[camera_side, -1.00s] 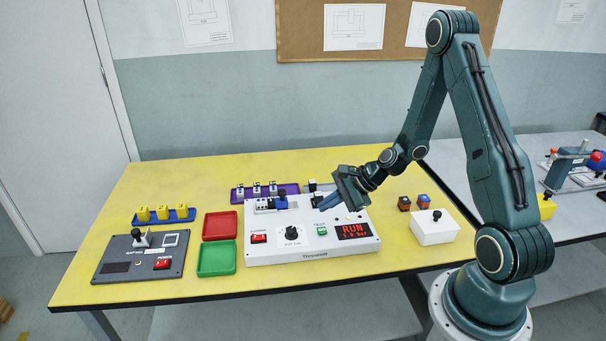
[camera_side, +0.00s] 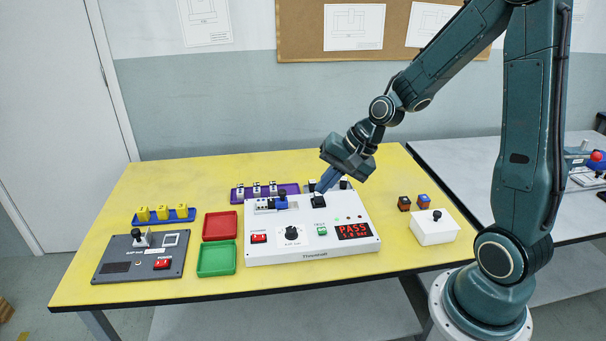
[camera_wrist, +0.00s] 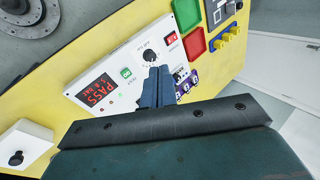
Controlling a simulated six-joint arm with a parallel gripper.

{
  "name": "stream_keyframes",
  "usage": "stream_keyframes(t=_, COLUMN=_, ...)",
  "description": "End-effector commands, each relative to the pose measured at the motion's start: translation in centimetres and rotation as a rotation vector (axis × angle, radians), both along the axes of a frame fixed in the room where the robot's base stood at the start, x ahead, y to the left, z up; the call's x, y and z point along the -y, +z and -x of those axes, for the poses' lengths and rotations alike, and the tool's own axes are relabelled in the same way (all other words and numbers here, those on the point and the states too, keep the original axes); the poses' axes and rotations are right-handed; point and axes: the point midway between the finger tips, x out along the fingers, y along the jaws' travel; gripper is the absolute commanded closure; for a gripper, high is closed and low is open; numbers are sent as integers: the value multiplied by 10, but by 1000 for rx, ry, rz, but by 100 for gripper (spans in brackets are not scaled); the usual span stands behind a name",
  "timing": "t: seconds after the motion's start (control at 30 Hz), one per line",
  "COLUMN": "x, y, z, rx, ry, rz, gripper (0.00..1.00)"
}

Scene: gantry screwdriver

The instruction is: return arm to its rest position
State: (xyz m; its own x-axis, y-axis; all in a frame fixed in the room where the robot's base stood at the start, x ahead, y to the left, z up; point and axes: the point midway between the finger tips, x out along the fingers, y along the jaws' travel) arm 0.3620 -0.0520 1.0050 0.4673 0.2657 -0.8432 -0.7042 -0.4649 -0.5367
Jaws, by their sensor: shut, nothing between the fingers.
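My gripper (camera_side: 326,183) is above the back of the white test panel (camera_side: 285,253) in the side view, its blue fingers pointing down and left. The fingers (camera_wrist: 157,85) are together and empty in the wrist view. The panel's red display (camera_side: 354,231) reads PASS on its top line; the lower line is hard to read. The panel carries a black knob (camera_side: 291,233), a red rocker switch (camera_side: 258,239) and a green button (camera_side: 322,231). A black part (camera_side: 318,201) shows on the panel just below the fingertips. Whether the fingertips touch it, I cannot tell.
A red tray (camera_side: 219,225) and a green tray (camera_side: 216,259) lie left of the panel, beside a dark grey box (camera_side: 130,270). A blue rack (camera_side: 163,220) holds yellow parts. A purple rack (camera_side: 240,194) stands behind. A white box (camera_side: 434,236) and two small cubes (camera_side: 404,203) are at right.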

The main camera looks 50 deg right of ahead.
Motion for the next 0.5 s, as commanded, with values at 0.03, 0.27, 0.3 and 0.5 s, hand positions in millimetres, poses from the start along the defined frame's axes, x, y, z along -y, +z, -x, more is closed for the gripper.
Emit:
stream_keyframes(t=0.03, x=-6, y=10, z=4, rx=11, ry=46, rz=39, gripper=100)
stream_keyframes(t=0.27, x=-22, y=44, z=30, rx=32, ry=231, rz=203, gripper=100)
stream_keyframes(t=0.3, x=-25, y=50, z=35, rx=36, ry=259, rz=231, gripper=100)
stream_keyframes(t=0.5, x=-36, y=76, z=62, rx=56, ry=403, rz=361, gripper=100)
